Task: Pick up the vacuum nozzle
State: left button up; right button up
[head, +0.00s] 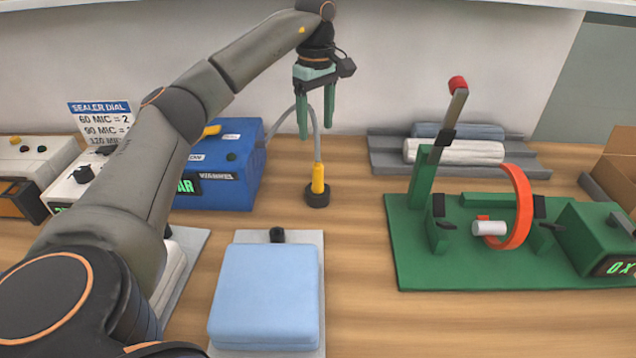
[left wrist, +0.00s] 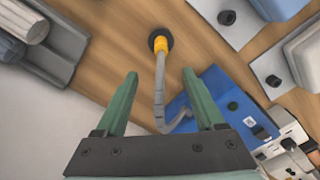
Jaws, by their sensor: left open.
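The vacuum nozzle (head: 317,180) has a yellow grip and a black round foot, and stands upright on the wooden table. A grey hose runs from its top to the blue vacuum box (head: 225,160) on its left. My left gripper (head: 316,130) has green fingers, points down and is open and empty. In the head view it is above and behind the nozzle. In the left wrist view the open fingers (left wrist: 158,82) have the grey hose between them, and the yellow nozzle (left wrist: 160,42) lies beyond the fingertips. My right gripper is not in view.
A light blue folded mattress (head: 266,292) lies on a grey plate in front. A green fixture (head: 420,262) with an upright lever and orange ring stands right. Rolls lie on a grey tray (head: 540,170) at the back. Sealer boxes (head: 75,185) stand left. Table around the nozzle is clear.

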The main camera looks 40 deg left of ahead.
aim_at(318, 164)
pick_arm(q)
notch_tip(318, 164, down, 8)
jog(key=shift+r+b, duration=0.15)
jog(key=shift+b, duration=0.25)
jog(key=shift+s+d+f, duration=0.1)
jog(key=shift+d+f, duration=0.1)
jog(key=shift+f, duration=1.2)
jog(key=shift+s+d+f, duration=0.1)
jog(key=shift+d+f, duration=0.05)
jog(key=shift+f, duration=1.2)
grip_shut()
